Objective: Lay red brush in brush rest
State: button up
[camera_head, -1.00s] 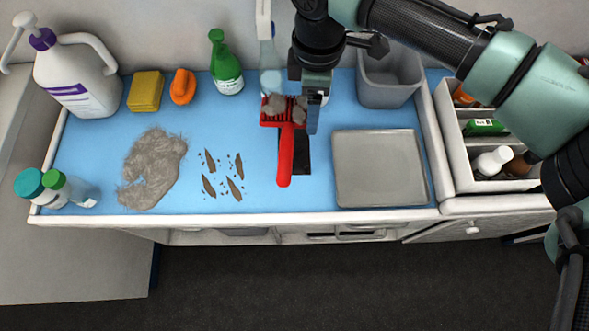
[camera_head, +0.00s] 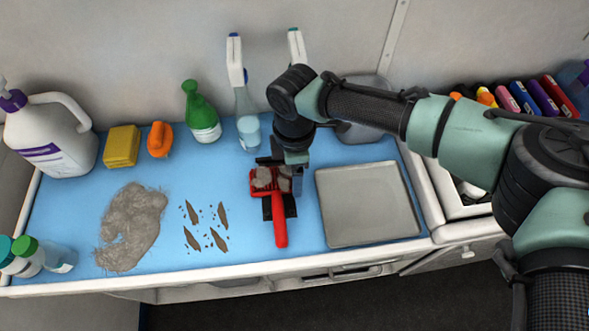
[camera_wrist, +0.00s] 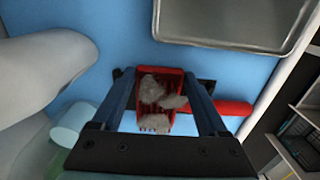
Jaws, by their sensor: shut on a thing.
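The red brush (camera_head: 280,230) has a wide head with grey hair tufts in its bristles and a handle toward the counter's front edge. My gripper (camera_head: 281,176) is shut on the brush head. In the wrist view, my fingers (camera_wrist: 158,76) stand on both sides of the red head, and the brush handle (camera_wrist: 232,107) points right. The black brush rest (camera_head: 290,206) is under the brush and mostly hidden by it; its dark edges (camera_wrist: 207,85) show beside the head. I cannot tell whether the brush touches the rest.
A grey metal tray (camera_head: 367,204) lies right of the brush. Grey hair (camera_head: 131,226) and brown scraps (camera_head: 206,228) lie to the left. A green bottle (camera_head: 202,112), a spray bottle (camera_head: 247,125) and a grey bin (camera_head: 362,128) stand behind. Blue counter shows between them.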

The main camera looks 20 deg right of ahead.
jog(key=o, duration=1.1)
notch_tip(320, 180, up, 12)
jog(key=shift+r+p, duration=0.1)
jog(key=shift+p, duration=0.3)
